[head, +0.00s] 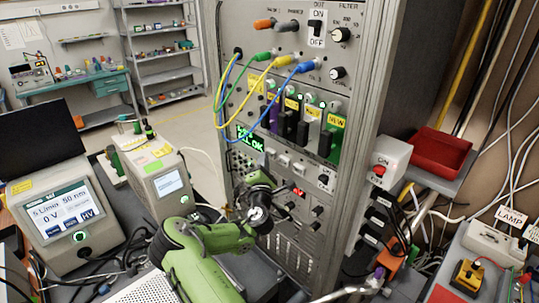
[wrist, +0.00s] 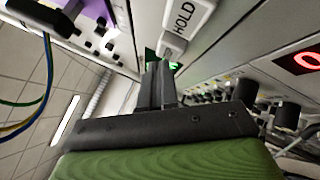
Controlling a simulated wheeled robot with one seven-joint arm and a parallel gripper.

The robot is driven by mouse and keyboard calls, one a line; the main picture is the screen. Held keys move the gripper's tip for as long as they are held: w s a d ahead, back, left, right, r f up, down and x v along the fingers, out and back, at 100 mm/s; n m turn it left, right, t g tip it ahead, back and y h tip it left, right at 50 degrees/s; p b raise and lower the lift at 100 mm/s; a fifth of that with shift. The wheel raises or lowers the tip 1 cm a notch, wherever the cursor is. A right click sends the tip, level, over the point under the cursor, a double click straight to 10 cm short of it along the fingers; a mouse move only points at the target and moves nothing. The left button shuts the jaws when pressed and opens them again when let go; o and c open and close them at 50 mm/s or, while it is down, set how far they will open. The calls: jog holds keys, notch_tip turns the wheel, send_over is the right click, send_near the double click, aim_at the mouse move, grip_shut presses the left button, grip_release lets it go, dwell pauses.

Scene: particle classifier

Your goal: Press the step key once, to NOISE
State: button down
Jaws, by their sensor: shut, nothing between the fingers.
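My gripper (wrist: 160,68) is shut and empty, its two dark fingers together and pointing at the rack's front panel. In the wrist view a white key (wrist: 172,45) is right by the fingertips; its label is not readable, and I cannot tell whether they touch. A white key marked HOLD (wrist: 186,16) is beside it. I cannot read which key is the step key. In the head view the small white keys (head: 284,160) sit below the module row, just above my gripper (head: 262,182). The word NOISE is not readable.
A red digit display (wrist: 302,62) and black knobs (wrist: 242,90) are near the fingers. Yellow, green and blue patch cables (head: 240,85) loop over the rack front (head: 275,215). A boxed instrument (head: 155,180) stands left of the arm, and a red tray (head: 440,152) right of the rack.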

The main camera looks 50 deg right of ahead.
jog(key=shift+d, duration=0.85)
dwell(0.9)
jog(key=shift+a+b, duration=0.3)
jog(key=shift+a, duration=0.95)
jog(key=shift+w+a+b, duration=0.2)
jog(key=shift+a+b, duration=0.2)
jog(key=shift+a, duration=0.85)
jog(key=shift+w+a+b, duration=0.15)
jog(key=shift+a+b, duration=0.25)
jog(key=shift+a, duration=0.85)
